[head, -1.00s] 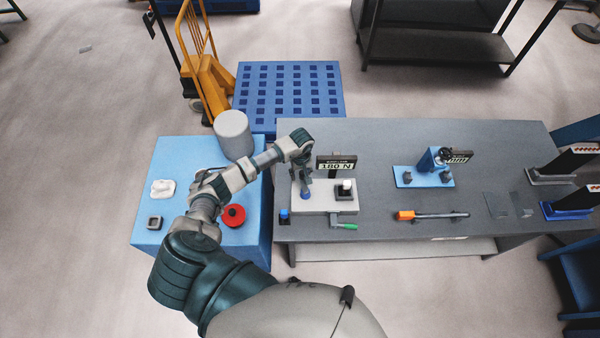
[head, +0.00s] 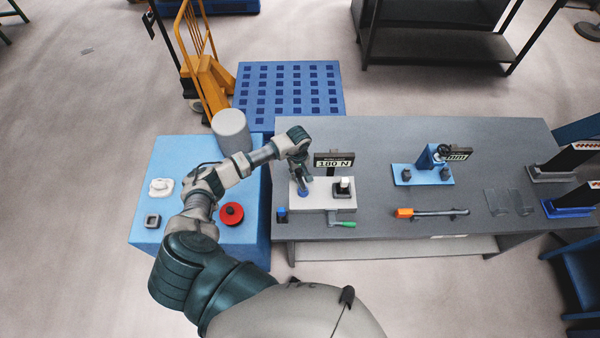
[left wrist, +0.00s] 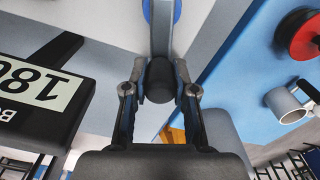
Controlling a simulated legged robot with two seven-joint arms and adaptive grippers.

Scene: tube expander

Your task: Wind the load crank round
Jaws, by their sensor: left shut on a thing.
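The load crank has a grey arm (left wrist: 161,28) that runs from a blue hub at the picture's top edge to a dark knob (left wrist: 160,82). My left gripper (left wrist: 160,72) is shut on this knob, one finger on each side, in the left wrist view. In the head view my left gripper (head: 304,181) reaches down over the light fixture plate (head: 322,203), beside the 180 N sign (head: 333,162). The fingers and wrist partly hide the crank there; some blue (head: 302,192) shows beneath them. My right gripper is not in view.
A green-handled lever (head: 342,224) sticks out at the fixture's front, next to a blue piece (head: 282,215). A white-topped part (head: 344,186) stands right of my gripper. An orange-handled tool (head: 430,213) lies farther right. A red wheel (head: 231,214) is on the blue cabinet, left.

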